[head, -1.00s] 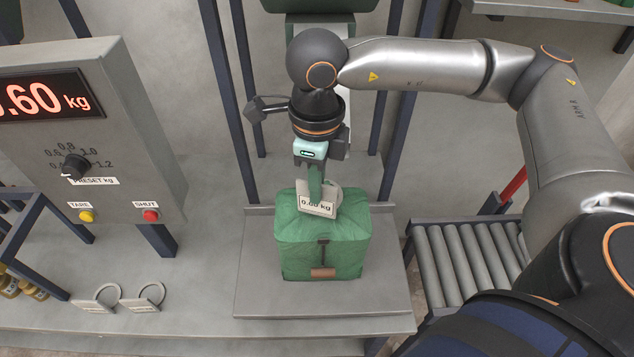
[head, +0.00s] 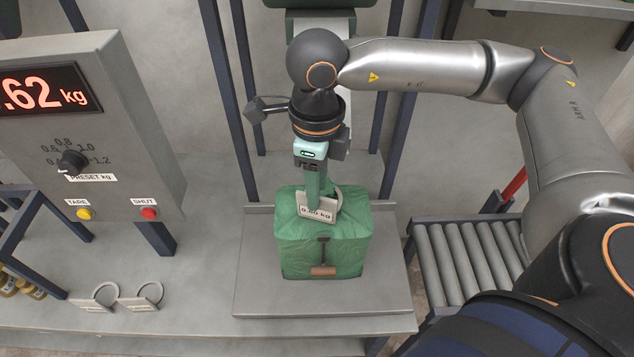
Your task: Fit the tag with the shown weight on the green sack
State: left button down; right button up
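The green sack (head: 322,250) stands upright on a grey plate (head: 255,290), with a brown patch low on its front. My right gripper (head: 316,192) points down over the top of the sack, with its fingers shut on a pale tag (head: 318,213). The tag's small print looks like 0.60 kg, and its grey loop shows beside the fingers. The tag is at the sack's top; whether the loop is around the sack's neck is hidden. The weight display (head: 40,92) shows .62 kg in red, its left part cut off. My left gripper is out of view.
Two more tags with loops (head: 95,303) (head: 143,300) lie on the bench left of the plate. The control box has a preset knob (head: 71,162), a yellow tare button (head: 84,214) and a red shut button (head: 149,213). A roller conveyor (head: 465,260) lies right.

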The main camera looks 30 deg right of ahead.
notch_tip(320, 180, up, 12)
jog(key=shift+r, duration=0.25)
dwell(0.5)
